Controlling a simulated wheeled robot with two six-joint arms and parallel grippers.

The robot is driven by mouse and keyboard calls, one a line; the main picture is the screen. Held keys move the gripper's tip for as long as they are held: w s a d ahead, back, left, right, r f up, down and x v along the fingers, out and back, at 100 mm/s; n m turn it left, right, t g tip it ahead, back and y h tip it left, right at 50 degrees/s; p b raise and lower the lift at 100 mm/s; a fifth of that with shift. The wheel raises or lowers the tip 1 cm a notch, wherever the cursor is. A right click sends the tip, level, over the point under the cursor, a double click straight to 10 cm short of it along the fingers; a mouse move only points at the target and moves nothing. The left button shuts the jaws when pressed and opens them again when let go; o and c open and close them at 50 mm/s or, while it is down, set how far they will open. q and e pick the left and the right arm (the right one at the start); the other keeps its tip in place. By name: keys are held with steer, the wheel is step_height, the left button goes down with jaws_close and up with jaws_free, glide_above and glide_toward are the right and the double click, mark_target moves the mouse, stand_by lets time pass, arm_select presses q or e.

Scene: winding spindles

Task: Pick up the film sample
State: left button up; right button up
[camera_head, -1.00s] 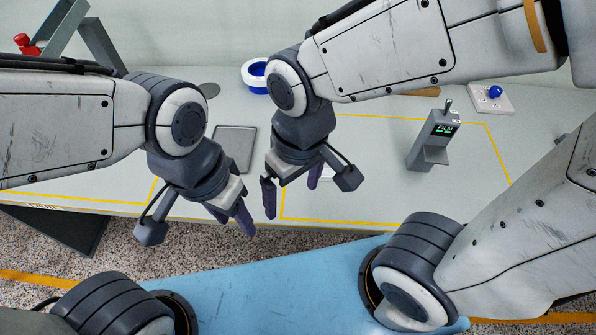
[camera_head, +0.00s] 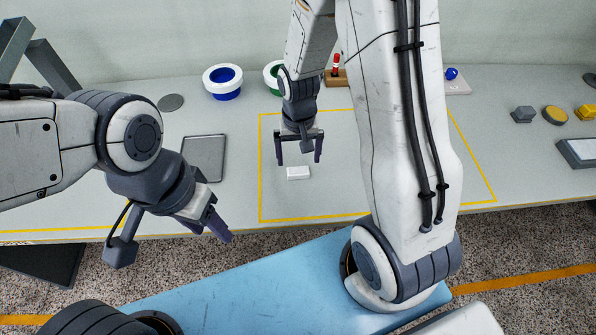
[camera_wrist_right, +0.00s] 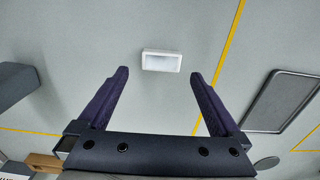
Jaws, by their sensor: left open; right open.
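The film sample, a small white rectangular piece (camera_head: 298,173), lies on the table inside the yellow outline in the head view. In the right wrist view the film sample (camera_wrist_right: 161,61) is just beyond the fingertips, roughly between their lines. My right gripper (camera_head: 299,160) is open and empty, its fingers pointing down just behind and above the film sample; they do not touch it. It also shows in the right wrist view (camera_wrist_right: 157,76). My left gripper (camera_head: 222,228) is open, empty, over the table's front edge at the left.
A grey tray (camera_head: 203,158) lies left of the yellow outline. My right arm hides part of the table's middle.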

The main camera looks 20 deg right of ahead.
mark_target(298, 169)
step_height(298, 169, down, 5)
steer(key=shift+w+r, duration=0.1)
steer(key=shift+w, duration=0.05)
steer(key=c, duration=1.2)
steer(key=shift+c, duration=0.2)
steer(key=shift+r, duration=0.15)
